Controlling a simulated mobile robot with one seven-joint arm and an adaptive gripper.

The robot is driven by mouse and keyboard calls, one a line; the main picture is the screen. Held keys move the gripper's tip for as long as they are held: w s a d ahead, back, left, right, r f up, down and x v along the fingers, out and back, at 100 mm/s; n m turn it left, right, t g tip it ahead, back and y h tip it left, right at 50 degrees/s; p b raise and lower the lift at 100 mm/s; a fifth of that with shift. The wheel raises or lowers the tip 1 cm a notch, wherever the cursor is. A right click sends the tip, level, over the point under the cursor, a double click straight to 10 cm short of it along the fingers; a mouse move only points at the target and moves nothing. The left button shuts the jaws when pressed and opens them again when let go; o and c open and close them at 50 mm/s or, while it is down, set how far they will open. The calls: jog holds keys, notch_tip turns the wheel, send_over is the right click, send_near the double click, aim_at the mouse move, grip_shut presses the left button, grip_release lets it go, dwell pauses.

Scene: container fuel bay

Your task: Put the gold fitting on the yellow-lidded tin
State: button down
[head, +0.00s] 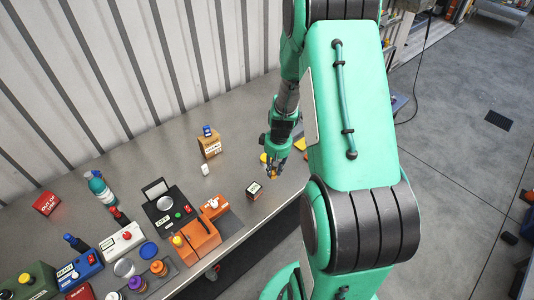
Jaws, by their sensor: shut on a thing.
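My gripper (275,171) hangs over the right end of the grey workbench, fingers pointing down. It is shut on a small gold-orange piece, which looks like the gold fitting (274,177), mostly hidden by the fingers. A yellow round top (264,157) shows just left of the gripper and may be the yellow-lidded tin; its body is hidden. Another yellow patch (300,143) shows behind and right of the gripper, partly covered by my arm. I cannot tell which is the tin's lid, nor the gripper's height above the bench.
A cardboard box (210,146) with a blue item on top and a small white object (205,169) stand farther left. An orange device (197,240) and other machines crowd the bench's left. A corrugated wall is behind.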

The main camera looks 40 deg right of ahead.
jog(key=w+d, duration=0.2)
jog(key=w, duration=0.2)
jog(key=w+d+f+p, duration=0.1)
jog(key=w+d, duration=0.2)
jog(key=w, duration=0.1)
jog(key=w+d, duration=0.2)
jog(key=w, duration=0.2)
jog(key=shift+w+d+f+p, duration=0.2)
jog(key=shift+w+d+p, duration=0.05)
jog(key=shift+w+p, duration=0.1)
jog(key=shift+f+p, duration=0.3)
jog(key=shift+f, duration=1.45)
jog(key=shift+f, duration=0.15)
jog(key=c, duration=1.5)
grip_release()
jog(key=shift+o, duration=0.2)
notch_tip(320, 180, up, 12)
jog(key=s, duration=0.1)
jog(key=shift+d+b, duration=0.2)
jog(key=shift+b, duration=0.25)
